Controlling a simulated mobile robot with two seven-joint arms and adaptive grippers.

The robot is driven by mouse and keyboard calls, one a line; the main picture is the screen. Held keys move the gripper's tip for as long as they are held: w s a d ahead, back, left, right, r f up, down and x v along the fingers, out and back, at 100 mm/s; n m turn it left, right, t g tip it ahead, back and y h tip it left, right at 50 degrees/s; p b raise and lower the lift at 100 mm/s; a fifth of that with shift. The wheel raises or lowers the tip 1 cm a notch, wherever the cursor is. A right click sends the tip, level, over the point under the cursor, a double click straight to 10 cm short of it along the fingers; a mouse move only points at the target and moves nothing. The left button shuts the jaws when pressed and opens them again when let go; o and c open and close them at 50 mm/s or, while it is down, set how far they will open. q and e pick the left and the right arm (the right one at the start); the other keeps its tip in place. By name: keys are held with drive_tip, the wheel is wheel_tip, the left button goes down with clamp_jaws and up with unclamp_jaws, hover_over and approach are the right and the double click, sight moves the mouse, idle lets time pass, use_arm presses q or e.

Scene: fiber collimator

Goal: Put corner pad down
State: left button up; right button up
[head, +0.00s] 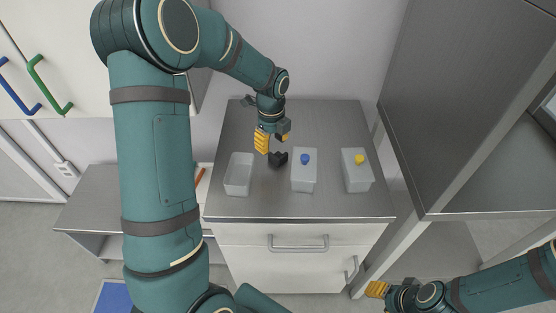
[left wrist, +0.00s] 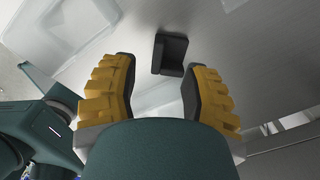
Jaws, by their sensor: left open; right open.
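The corner pad (head: 278,160) is a small dark, angled piece on the metal top of the cabinet. It stands between an open white bin and a white box with a blue knob. In the left wrist view the corner pad (left wrist: 170,54) lies beyond the fingertips, in front of the gap and nearer the right finger. My left gripper (head: 272,144) is open with yellow fingers, just above and behind the pad. It also shows in the left wrist view (left wrist: 158,88) with nothing between its fingers. My right gripper (head: 378,290) is at the lower right, away from the cabinet.
The open white bin (head: 239,174) is left of the pad. The white box with a blue knob (head: 304,172) and another with a yellow knob (head: 357,170) are to the right. The cabinet top (head: 300,207) is bare along its front edge. A tall grey cabinet (head: 460,90) stands at right.

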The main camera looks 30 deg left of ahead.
sight(272, 154)
use_arm(q)
drive_tip(key=shift+s+f+b, duration=0.1)
drive_tip(key=shift+f+b, duration=0.6)
drive_tip(key=shift+f, duration=2.05)
drive_tip(key=shift+r, duration=0.1)
clamp_jaws()
